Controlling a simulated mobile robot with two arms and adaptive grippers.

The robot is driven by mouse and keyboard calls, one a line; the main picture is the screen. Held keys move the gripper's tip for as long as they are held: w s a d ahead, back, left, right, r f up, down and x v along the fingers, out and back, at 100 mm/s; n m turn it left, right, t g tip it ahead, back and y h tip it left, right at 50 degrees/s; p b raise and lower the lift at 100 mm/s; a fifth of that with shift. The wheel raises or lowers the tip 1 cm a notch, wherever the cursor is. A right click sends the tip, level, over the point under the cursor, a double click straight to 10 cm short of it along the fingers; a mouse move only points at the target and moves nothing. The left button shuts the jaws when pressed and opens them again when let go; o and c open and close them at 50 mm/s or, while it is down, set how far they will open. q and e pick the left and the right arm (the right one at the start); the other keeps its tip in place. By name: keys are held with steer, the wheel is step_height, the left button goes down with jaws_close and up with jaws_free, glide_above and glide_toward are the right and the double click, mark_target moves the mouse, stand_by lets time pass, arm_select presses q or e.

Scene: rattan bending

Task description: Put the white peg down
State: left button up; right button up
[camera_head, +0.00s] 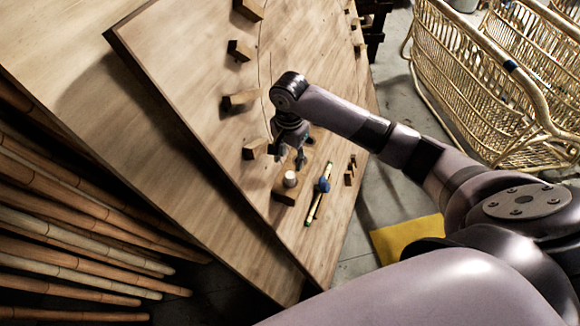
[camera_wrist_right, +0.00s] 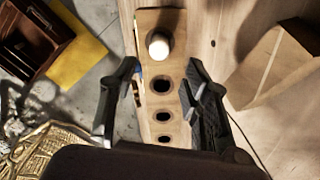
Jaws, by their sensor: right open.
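The white peg (camera_head: 290,179) stands upright at the near end of a wooden block with holes (camera_head: 281,195) on the board. In the right wrist view the peg (camera_wrist_right: 159,46) is at the top end of the block (camera_wrist_right: 161,103), in line with several empty dark holes. My right gripper (camera_head: 291,156) is just behind the peg in the head view, open and empty. In the wrist view its fingers (camera_wrist_right: 163,72) are spread to either side of the block, with the peg beyond their tips. My left gripper does not show.
Several wooden blocks (camera_head: 240,99) are fixed along the board. Poles (camera_head: 80,243) lie at left. A rattan frame (camera_head: 480,90) and yellow mat (camera_head: 400,238) are right.

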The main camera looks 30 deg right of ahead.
steer(key=shift+r, duration=1.5)
